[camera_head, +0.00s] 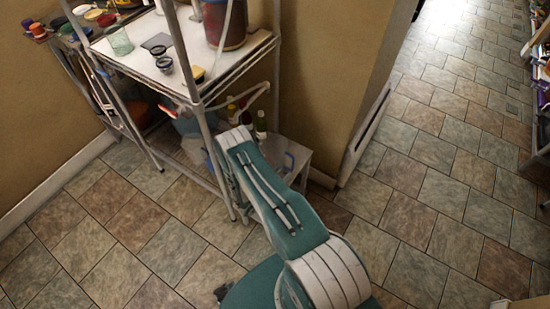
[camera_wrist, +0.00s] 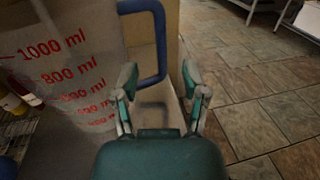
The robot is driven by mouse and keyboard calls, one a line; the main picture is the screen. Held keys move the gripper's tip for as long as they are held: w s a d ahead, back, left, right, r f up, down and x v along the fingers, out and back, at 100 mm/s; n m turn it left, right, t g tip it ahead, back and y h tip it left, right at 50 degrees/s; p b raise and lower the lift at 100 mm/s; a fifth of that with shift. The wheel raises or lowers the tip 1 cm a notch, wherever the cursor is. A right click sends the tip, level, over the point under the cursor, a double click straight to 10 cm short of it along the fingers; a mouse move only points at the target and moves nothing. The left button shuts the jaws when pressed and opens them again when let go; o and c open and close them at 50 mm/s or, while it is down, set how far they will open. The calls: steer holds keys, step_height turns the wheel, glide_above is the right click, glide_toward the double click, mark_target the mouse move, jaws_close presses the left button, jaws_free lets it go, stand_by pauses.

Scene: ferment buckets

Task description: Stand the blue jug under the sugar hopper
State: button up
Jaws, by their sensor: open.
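The clear jug (camera_wrist: 75,75) with red millilitre marks fills the left of the wrist view, close to my gripper. Its blue handle (camera_wrist: 158,45) curves down in front of my gripper (camera_wrist: 160,88). My gripper is open, with one finger on each side of the handle's lower part as seen here; I cannot tell whether the handle lies between them or just beyond. I cannot identify the sugar hopper for certain.
A metal-framed rack (camera_head: 199,110) holds a reddish container (camera_head: 224,24) with a hose, a glass (camera_head: 119,41) and small dark-rimmed cups. A pale low stand (camera_head: 299,158) and bottles (camera_head: 261,124) are near the jug. A wall corner stands behind. Tiled floor is open at right.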

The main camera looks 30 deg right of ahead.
mark_target(292, 165)
steer(key=d, duration=0.2)
steer(key=w+d, duration=0.1)
steer(key=d, duration=0.2)
steer(key=shift+d, duration=0.35)
jaws_close()
